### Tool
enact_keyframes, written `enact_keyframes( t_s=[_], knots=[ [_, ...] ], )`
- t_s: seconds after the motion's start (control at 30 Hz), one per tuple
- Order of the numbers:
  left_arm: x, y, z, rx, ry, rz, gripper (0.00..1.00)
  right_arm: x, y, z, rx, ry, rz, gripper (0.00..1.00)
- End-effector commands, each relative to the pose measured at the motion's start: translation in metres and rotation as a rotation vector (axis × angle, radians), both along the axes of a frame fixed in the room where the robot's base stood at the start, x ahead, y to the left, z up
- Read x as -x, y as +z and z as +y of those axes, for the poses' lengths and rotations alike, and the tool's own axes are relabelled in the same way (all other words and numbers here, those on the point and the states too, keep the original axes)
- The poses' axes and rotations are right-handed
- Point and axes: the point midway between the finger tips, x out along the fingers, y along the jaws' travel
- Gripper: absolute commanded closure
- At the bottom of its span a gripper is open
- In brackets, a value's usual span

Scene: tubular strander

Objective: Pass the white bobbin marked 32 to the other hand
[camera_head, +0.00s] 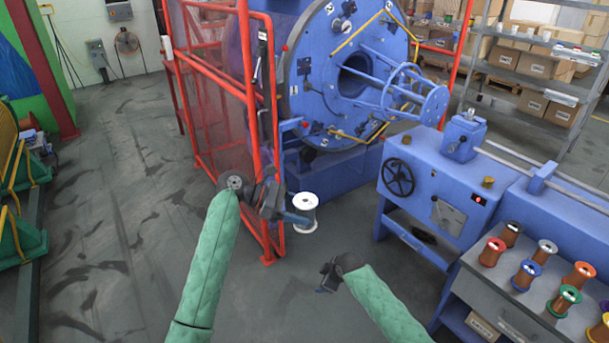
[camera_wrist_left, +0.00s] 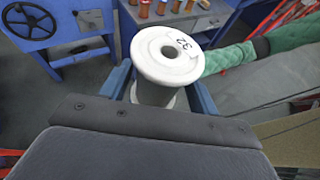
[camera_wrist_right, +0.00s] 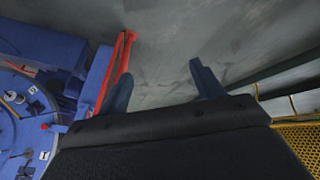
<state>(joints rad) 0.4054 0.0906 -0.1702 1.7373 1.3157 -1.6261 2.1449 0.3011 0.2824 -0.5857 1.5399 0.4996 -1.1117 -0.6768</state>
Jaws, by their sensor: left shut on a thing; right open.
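The white bobbin marked 32 (camera_head: 304,212) is held in my left gripper (camera_head: 290,212), in front of the red cage in the head view. In the left wrist view the white bobbin (camera_wrist_left: 168,55) stands between the two blue fingers (camera_wrist_left: 160,92), its flange with the number 32 facing the camera. The left gripper is shut on its barrel. My right gripper (camera_head: 325,278) is lower and to the right of the bobbin in the head view, apart from it. In the right wrist view its two fingers (camera_wrist_right: 160,90) are spread and nothing is between them.
A red cage (camera_head: 262,130) and the blue strander (camera_head: 320,80) stand behind the left gripper. A blue machine with a handwheel (camera_head: 398,177) is at the right. Several coloured bobbins stand on a grey bench (camera_head: 490,290). The floor (camera_head: 120,240) at the left is clear.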

Motion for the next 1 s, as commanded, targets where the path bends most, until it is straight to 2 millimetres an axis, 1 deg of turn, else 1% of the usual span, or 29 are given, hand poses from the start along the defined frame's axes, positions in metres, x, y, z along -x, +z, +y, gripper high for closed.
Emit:
enact_keyframes(
  t_s=[0.03, 0.1, 0.37, 0.4, 0.67, 0.7, 0.83, 1.0],
  knots=[
    [0.000, 0.001, 0.000, 0.001, 0.001, -0.001, 0.86, -0.012, 0.018, 0.003, 0.009, 0.033, -0.021, 0.33],
    [0.000, 0.001, 0.000, 0.001, 0.000, -0.001, 0.86, -0.024, 0.040, 0.008, 0.023, 0.083, -0.042, 0.33],
    [0.000, 0.001, 0.000, 0.001, 0.000, -0.001, 0.86, -0.059, 0.119, 0.023, 0.084, 0.269, -0.121, 0.33],
    [0.000, 0.001, 0.000, 0.001, 0.000, -0.001, 0.86, -0.064, 0.131, 0.024, 0.094, 0.297, -0.133, 0.33],
    [0.000, 0.001, 0.000, 0.001, 0.000, -0.001, 0.86, -0.087, 0.208, 0.034, 0.172, 0.480, -0.204, 0.33],
    [0.000, 0.001, 0.000, 0.001, 0.000, -0.001, 0.86, -0.089, 0.219, 0.035, 0.184, 0.508, -0.214, 0.33],
    [0.000, 0.001, 0.000, 0.001, 0.000, -0.001, 0.86, -0.095, 0.256, 0.039, 0.228, 0.602, -0.245, 0.33],
    [0.000, 0.001, 0.000, 0.001, 0.000, -0.001, 0.86, -0.098, 0.300, 0.045, 0.289, 0.734, -0.274, 0.33]
  ],
)
